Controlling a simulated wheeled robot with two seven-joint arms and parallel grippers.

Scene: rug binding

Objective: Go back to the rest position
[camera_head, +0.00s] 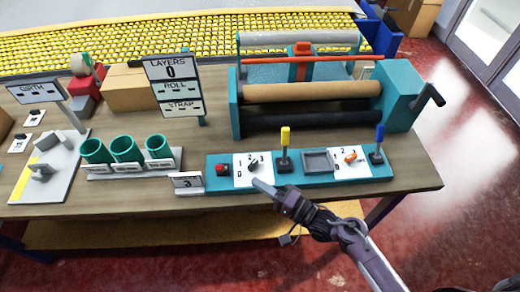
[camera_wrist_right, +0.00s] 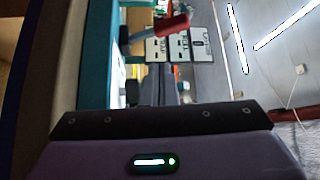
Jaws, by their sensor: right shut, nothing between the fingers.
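My right gripper (camera_head: 264,187) comes in from the lower right in the head view. Its fingers are shut and empty. Its tip is at the front edge of the teal control panel (camera_head: 215,184), just in front of the white dial plate with a dark knob (camera_head: 253,166); I cannot tell whether it touches. My left gripper is not in view.
The panel carries a yellow lever (camera_head: 285,137), an orange knob (camera_head: 350,157) and a blue lever (camera_head: 378,135). Behind stands a teal roller machine (camera_head: 395,97). Three green cups (camera_head: 127,150) and a LAYERS sign (camera_head: 170,72) stand left. Red floor (camera_head: 440,240) is free at right.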

